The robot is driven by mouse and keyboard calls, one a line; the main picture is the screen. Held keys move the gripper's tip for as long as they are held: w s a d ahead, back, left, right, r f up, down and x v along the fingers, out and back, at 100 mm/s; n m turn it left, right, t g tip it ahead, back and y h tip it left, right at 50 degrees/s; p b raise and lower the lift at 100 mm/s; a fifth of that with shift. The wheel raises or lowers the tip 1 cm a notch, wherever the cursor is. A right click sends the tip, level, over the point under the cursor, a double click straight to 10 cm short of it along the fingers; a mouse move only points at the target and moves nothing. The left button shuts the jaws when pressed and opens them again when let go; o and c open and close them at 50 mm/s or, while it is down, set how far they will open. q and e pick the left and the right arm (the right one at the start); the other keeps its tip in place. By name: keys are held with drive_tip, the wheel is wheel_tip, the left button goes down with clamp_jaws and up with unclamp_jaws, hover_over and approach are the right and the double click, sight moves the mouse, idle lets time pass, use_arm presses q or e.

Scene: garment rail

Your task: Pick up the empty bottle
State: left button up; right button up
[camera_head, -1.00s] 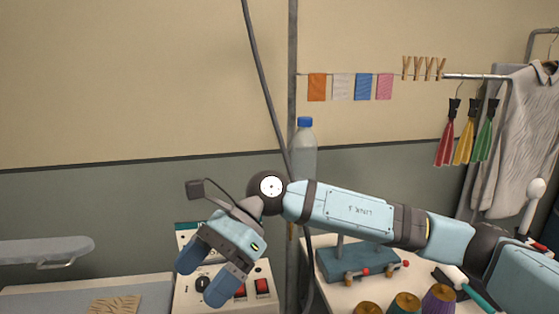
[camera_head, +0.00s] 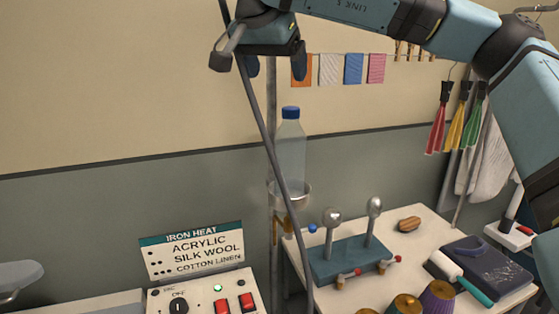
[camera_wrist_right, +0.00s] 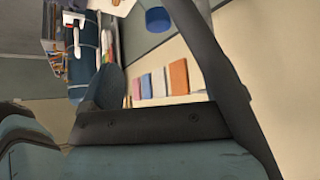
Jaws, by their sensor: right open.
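The empty bottle (camera_head: 291,155) is clear with a blue cap. It stands upright in a metal ring holder (camera_head: 303,194) on the pole. My right gripper (camera_head: 275,66) is above the bottle and a little to its left in the picture, fingers pointing down, open with nothing between them. It is apart from the bottle. In the right wrist view a blue round thing (camera_wrist_right: 158,19), which looks like the bottle's cap, shows near the top. My left gripper is not in view.
A grey cable (camera_head: 262,130) hangs in front of the pole, left of the bottle. Coloured cloth swatches (camera_head: 353,69) hang behind on a line. Below stand an iron-heat control box (camera_head: 200,297) and a white table (camera_head: 425,225) with a teal stand (camera_head: 348,260) and thread spools.

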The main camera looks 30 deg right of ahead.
sight(290, 108)
drive_tip(key=x, duration=0.8)
drive_tip(key=shift+f, duration=0.2)
drive_tip(key=x, duration=0.2)
drive_tip(key=p+x, duration=0.1)
drive_tip(key=x, duration=0.2)
drive_tip(key=shift+d+r, duration=0.1)
drive_tip(key=shift+d, duration=0.25)
drive_tip(key=shift+a, duration=0.1)
drive_tip(key=shift+c, duration=0.7)
drive_tip(key=shift+s, duration=0.1)
drive_tip(key=c, duration=1.1)
drive_tip(key=shift+c, duration=0.2)
